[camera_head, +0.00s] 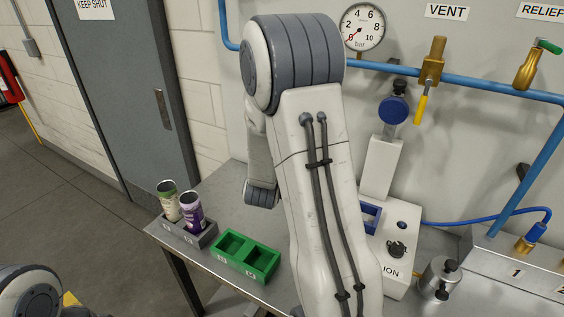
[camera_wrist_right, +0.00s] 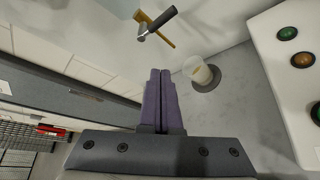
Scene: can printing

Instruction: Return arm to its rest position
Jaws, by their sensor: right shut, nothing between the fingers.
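My right arm (camera_head: 315,180) stands in the middle of the head view, raised over the table. Its gripper is hidden behind the arm there. In the right wrist view the right gripper (camera_wrist_right: 158,78) shows two purple-grey fingers pressed together with nothing between them. The fingers are apart from the pale can-like cylinder (camera_wrist_right: 200,74), which sits on a dark round base on the grey surface to their right. My left gripper is out of view; only part of the left arm shows at the lower left of the head view.
A green-topped can (camera_head: 169,204) and a purple can (camera_head: 191,213) stand in a grey holder (camera_head: 204,240) at the table's left. A green holder (camera_head: 246,274) beside it has two empty slots. A white machine (camera_head: 400,232), pipes and valves lie to the right.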

